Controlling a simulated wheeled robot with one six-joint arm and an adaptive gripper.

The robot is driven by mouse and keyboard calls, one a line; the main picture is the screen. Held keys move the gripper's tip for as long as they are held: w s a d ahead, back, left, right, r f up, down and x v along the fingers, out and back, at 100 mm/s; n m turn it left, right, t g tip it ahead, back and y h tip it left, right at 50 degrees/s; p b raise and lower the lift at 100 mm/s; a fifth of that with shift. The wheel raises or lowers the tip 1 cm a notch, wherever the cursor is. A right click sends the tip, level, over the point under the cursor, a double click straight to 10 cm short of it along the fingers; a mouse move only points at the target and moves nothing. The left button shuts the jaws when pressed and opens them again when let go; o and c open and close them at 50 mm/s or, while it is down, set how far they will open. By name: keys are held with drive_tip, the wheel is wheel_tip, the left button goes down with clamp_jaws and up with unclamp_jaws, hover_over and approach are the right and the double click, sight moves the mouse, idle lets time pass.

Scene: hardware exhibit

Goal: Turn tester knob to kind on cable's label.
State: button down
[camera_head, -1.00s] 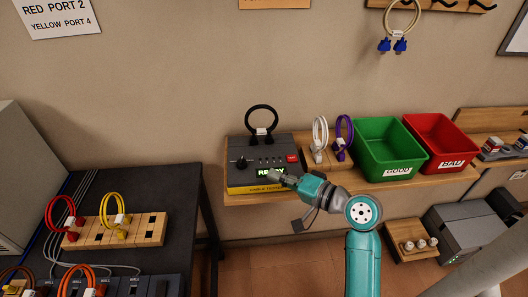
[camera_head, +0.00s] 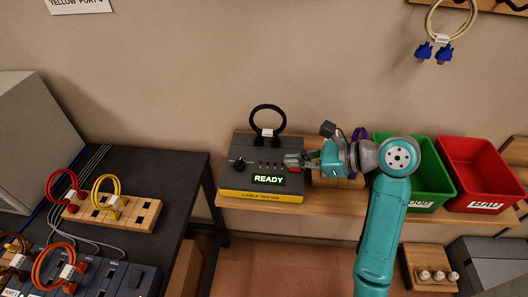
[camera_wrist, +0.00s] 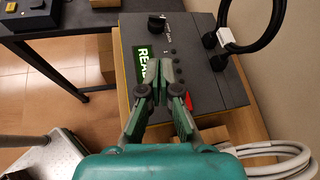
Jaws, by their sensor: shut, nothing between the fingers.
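The cable tester (camera_head: 262,190) is a dark grey box with a yellow front edge on a wooden shelf. Its green display reads READY (camera_head: 268,180). A black knob (camera_head: 239,164) is on its left side; it also shows in the wrist view (camera_wrist: 157,24). A black looped cable (camera_head: 254,112) is plugged in at the back, with a white label (camera_head: 267,132) too small to read. My gripper (camera_head: 288,161) is shut and empty over the tester's right part, right of the knob. In the wrist view its fingertips (camera_wrist: 159,93) are beside the display, apart from the knob.
A red button (camera_wrist: 188,102) is close to my fingers. White cable loops (camera_wrist: 275,160) and a purple cable (camera_head: 359,137) are right of the tester. Green (camera_head: 420,207) and red (camera_head: 489,206) bins stand further right. A dark table (camera_head: 150,175) with cables is at left.

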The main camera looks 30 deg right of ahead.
drive_tip(key=shift+d+r+m+g, duration=0.2)
drive_tip(key=shift+d+m+g, duration=0.3)
drive_tip(key=shift+m, duration=0.5)
approach(242, 160)
drive_tip(key=f, duration=0.2)
drive_tip(key=a+f, duration=0.1)
drive_tip(key=shift+w, duration=0.4)
drive_tip(key=w+a, duration=0.2)
drive_tip(key=shift+w+f, duration=0.15)
drive_tip(key=shift+w, duration=0.15)
drive_tip(key=shift+w+a, duration=0.4)
drive_tip(key=shift+w, duration=0.05)
